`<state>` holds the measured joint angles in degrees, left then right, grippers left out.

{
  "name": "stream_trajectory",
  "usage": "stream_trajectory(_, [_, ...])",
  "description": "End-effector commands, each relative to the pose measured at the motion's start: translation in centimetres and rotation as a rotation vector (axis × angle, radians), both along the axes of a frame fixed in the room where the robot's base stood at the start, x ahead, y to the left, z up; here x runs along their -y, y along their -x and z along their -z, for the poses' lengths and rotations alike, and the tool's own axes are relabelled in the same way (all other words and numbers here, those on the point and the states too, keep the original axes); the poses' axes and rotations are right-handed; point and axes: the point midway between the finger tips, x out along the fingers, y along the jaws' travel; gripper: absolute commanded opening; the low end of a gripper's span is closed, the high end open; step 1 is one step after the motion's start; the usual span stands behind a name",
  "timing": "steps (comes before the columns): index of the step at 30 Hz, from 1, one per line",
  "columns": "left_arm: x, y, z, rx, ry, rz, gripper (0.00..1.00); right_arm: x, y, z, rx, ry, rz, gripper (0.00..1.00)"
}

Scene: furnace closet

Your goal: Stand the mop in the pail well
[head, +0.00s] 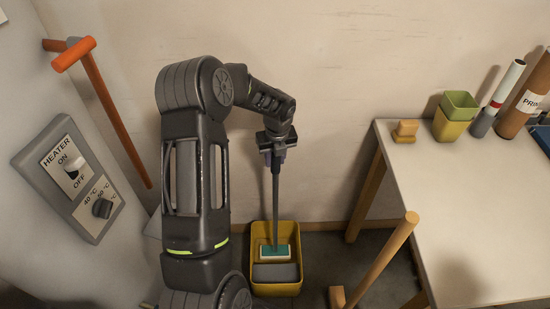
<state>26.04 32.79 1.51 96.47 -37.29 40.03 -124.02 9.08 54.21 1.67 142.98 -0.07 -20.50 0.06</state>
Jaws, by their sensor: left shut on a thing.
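The mop (276,205) is upright, with a dark grey handle and a teal and white head (274,251) low down. The yellow pail (251,270) stands on the floor below my left arm. The mop head shows inside the pail's rim, in the rear part, behind a grey block-like part (275,272). Whether the head touches the bottom cannot be told. My left gripper (276,151) is shut on the upper end of the mop handle. My right gripper is not in view.
A white table (470,220) at right holds a wooden block (405,130), stacked green and yellow cups (452,120) and tubes. A wooden post (385,257) rises right of the pail. A heater panel (70,180) and an orange-handled tool (105,100) are at left.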

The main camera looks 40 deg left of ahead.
Motion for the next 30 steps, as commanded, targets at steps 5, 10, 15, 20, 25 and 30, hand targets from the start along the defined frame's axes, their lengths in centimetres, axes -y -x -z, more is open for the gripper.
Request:
stream_trajectory(5, [0.0,-0.1,-0.1,0.001,0.0,0.0,0.0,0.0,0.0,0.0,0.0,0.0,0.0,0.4])
stream_trajectory(10, [0.0,-0.1,0.0,0.001,0.0,0.0,0.0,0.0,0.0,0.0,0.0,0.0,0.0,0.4])
stream_trajectory(15, [0.0,-0.1,0.3,0.001,0.0,0.0,0.0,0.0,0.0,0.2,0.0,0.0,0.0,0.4])
stream_trajectory(20, [0.0,-0.1,0.7,0.002,-0.001,0.0,0.0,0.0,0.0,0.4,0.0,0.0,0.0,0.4])
stream_trajectory(25, [0.0,-0.1,1.1,0.002,-0.001,0.0,0.0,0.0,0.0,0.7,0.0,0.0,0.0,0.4])
stream_trajectory(30, [0.0,-0.1,1.1,0.001,0.0,0.0,0.4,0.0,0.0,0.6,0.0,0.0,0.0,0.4])
